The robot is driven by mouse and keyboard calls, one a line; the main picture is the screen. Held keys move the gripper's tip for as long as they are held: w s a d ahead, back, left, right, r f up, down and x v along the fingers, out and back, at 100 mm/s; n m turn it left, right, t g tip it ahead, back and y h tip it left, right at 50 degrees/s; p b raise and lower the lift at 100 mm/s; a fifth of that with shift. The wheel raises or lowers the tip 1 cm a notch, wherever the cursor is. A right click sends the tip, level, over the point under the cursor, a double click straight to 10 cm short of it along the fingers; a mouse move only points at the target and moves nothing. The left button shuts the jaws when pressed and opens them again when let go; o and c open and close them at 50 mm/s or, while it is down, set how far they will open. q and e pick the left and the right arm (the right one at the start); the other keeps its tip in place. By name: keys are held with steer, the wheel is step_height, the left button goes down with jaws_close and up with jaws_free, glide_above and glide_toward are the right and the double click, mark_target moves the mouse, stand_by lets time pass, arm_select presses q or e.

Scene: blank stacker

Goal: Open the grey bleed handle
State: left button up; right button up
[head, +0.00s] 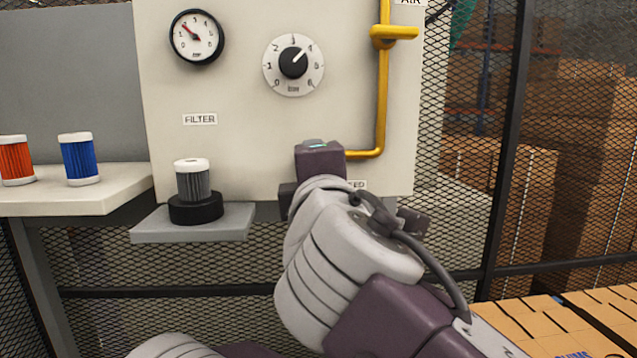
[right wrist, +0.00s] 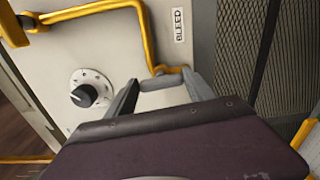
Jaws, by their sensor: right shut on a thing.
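The grey bleed handle (right wrist: 160,83) shows in the right wrist view at the end of the yellow pipe, close to the BLEED label (right wrist: 179,25). My right gripper (right wrist: 162,92) is shut on it, with one finger on each side. In the head view my right gripper (head: 318,165) is up against the lower right of the panel. There it hides the handle and part of the label. My left gripper is not in view.
The panel (head: 240,110) carries a pressure gauge (head: 196,37), a numbered dial (head: 293,65) and a yellow pipe (head: 382,95) with a yellow AIR handle (head: 394,33). A grey filter (head: 193,182) stands on a small shelf at left. Red (head: 16,160) and blue (head: 79,159) filters stand on a side table.

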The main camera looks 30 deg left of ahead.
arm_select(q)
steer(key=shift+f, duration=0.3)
arm_select(e)
steer(key=shift+r+m, duration=0.3)
steer(key=shift+m, duration=0.3)
steer(key=o, duration=1.4)
steer(key=shift+w+a+f, duration=0.1)
steer(key=shift+w+a, duration=0.05)
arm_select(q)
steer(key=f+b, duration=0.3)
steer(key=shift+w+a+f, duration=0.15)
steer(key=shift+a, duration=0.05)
arm_select(e)
steer(key=v, duration=0.8)
steer(key=shift+s+f, duration=0.2)
